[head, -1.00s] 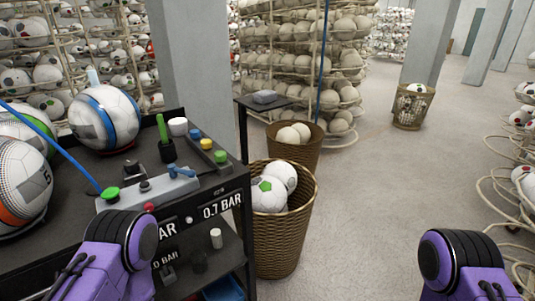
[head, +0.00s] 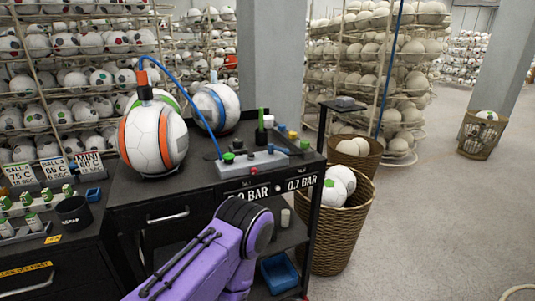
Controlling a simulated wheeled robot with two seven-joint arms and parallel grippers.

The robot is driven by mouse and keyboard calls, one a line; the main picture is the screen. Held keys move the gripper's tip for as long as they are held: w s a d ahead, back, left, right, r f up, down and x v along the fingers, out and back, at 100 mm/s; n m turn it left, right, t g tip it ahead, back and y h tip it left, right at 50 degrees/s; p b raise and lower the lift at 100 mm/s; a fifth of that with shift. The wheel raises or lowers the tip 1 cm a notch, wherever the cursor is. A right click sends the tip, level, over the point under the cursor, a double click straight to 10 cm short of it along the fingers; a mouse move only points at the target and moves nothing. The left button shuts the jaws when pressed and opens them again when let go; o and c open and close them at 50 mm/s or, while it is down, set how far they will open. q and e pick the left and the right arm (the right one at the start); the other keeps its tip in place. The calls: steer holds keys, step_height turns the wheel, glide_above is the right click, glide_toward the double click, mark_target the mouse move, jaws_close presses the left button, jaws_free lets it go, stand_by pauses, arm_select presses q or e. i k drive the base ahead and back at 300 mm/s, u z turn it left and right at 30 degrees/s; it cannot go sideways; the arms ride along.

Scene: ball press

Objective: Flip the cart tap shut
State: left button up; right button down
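The cart tap appears to be the blue lever (head: 278,150) on a grey valve block (head: 250,164) at the front of the black cart top (head: 200,180). The lever lies roughly flat near the block's right end; its exact setting is too small to tell. A green knob (head: 228,157) sits at the block's left end, where a blue hose (head: 190,92) runs to a fitting on an orange-striped ball (head: 152,138). My purple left arm rises from the bottom in front of the cart. Its gripper does not show, and neither does my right arm.
A blue-striped ball (head: 216,108), a green-handled tool (head: 261,124) and a white cup (head: 268,121) stand on the cart. A wicker basket of balls (head: 340,232) is right of the cart. A bench with bottles and a black cup (head: 74,214) is at left.

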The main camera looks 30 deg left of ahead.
mark_target(271, 147)
steer(key=k, duration=0.15)
steer(key=u, duration=1.15)
